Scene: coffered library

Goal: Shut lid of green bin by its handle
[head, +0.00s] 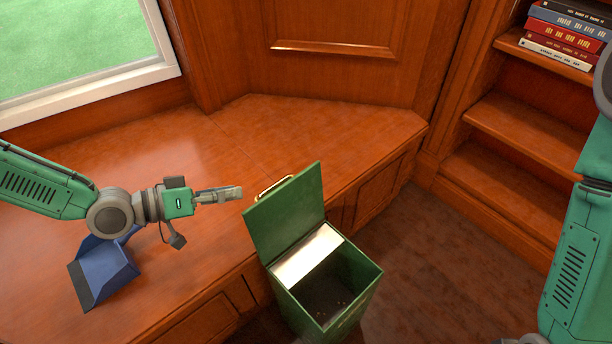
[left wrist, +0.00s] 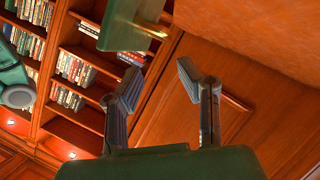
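The green bin (head: 345,290) stands on the floor against the wooden bench. Its lid (head: 285,215) is raised, leaning up on the bench side, and the inside shows. A brass-coloured handle (head: 274,187) is on the lid's upper edge. My left gripper (head: 238,192) is just left of the handle, apart from it, over the bench. In the left wrist view its two fingers (left wrist: 158,82) are spread with nothing between them. The lid (left wrist: 118,28) and handle (left wrist: 150,30) show beyond the fingertips in that view. My right arm shows at the right edge; its gripper is out of view.
A blue dustpan-like object (head: 104,270) lies on the wooden bench (head: 175,150) below my left forearm. A bookshelf (head: 530,120) with several books (head: 565,38) stands at the right. A window is at the upper left. The floor (head: 440,250) right of the bin is clear.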

